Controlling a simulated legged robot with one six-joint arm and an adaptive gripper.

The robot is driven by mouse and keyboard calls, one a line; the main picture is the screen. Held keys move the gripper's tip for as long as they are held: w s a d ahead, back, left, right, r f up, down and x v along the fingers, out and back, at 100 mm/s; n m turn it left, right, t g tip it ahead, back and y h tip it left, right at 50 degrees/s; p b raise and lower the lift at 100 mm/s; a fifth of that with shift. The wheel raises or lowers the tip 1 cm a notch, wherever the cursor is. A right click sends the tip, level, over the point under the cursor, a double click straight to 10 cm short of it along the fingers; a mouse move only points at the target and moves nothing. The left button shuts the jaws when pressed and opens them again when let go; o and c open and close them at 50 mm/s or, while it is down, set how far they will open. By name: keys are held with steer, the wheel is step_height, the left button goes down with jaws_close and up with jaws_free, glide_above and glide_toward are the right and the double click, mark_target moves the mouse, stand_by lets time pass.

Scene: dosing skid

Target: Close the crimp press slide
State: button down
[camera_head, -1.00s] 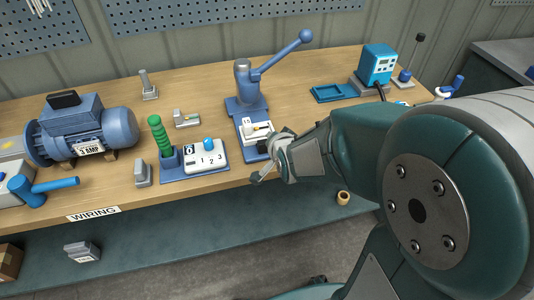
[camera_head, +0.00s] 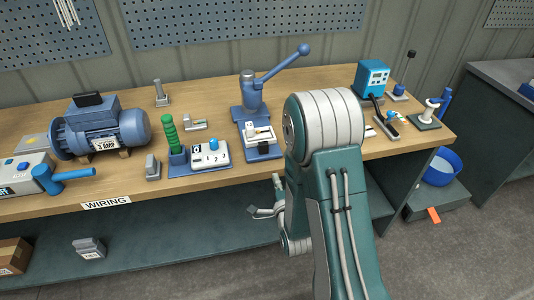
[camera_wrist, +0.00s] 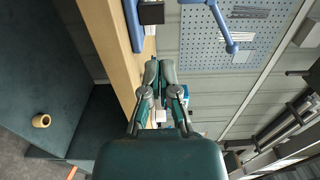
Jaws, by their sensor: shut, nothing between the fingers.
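The blue crimp press (camera_head: 251,100) stands upright on the wooden bench, its lever (camera_head: 288,62) raised to the right. Its slide (camera_head: 260,134), a light block, sits on the blue base in front of the press column, toward the bench's front edge. My gripper (camera_head: 256,211) is below and in front of the bench edge, apart from the press. In the wrist view my gripper (camera_wrist: 159,70) has its fingers together with nothing between them. The blue press base (camera_wrist: 135,25) and a dark block (camera_wrist: 151,13) show at the top there.
Left of the press stand a numbered switch box (camera_head: 210,154), a green handle (camera_head: 170,135) and a motor (camera_head: 104,128). A blue meter (camera_head: 372,78) stands to the right. A lower shelf (camera_head: 180,228) runs beneath the bench. A tan ring (camera_wrist: 41,121) shows in the wrist view.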

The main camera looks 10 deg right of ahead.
mark_target(265, 147)
steer(key=w, duration=1.2)
steer(key=shift+w, duration=0.2)
steer(key=shift+w, duration=0.1)
